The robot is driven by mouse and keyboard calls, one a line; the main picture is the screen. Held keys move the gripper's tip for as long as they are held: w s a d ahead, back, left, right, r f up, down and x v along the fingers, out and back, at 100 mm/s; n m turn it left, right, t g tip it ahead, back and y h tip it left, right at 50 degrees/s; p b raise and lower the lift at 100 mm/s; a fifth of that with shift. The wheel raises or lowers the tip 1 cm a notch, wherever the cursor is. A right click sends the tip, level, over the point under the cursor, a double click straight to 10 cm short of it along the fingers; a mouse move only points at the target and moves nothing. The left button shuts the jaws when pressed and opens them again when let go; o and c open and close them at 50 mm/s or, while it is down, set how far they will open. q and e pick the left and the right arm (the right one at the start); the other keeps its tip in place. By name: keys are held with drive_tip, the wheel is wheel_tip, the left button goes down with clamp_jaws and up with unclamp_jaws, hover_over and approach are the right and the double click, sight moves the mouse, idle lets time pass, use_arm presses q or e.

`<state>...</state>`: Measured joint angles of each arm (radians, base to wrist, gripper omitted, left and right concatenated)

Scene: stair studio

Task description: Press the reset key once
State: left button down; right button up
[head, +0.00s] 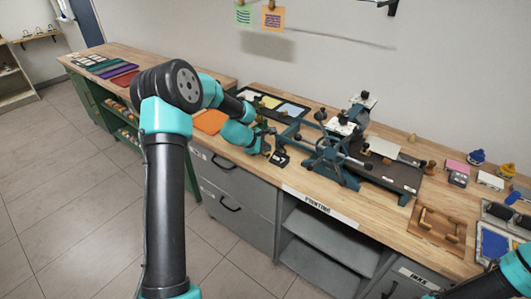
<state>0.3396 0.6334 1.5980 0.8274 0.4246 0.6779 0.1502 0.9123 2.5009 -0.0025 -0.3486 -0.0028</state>
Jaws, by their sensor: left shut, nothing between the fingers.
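I cannot make out a reset key anywhere in the head view; any such key is hidden or too small to tell. My left gripper (280,158) is shut and empty. It is over the front edge of the wooden bench, just left of the dark teal press. A small dark device with a pinkish face (458,179) sits on the bench to the right of the press, far from my left gripper. I cannot tell whether it carries the key. My right gripper is out of view; only part of my right arm shows at the bottom right.
The press (328,152) with its spoked wheel fills the middle of the bench (395,213). A wooden rack (437,228), a pink block (457,166) and blue-and-yellow items (477,157) stand to the right. Grey drawers (235,205) and open shelves lie below.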

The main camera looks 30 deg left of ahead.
sight(266, 153)
use_arm(q)
drive_tip(key=shift+f, duration=0.25)
idle(0.4)
drive_tip(key=shift+r, duration=0.9)
drive_tip(key=shift+r, duration=2.5)
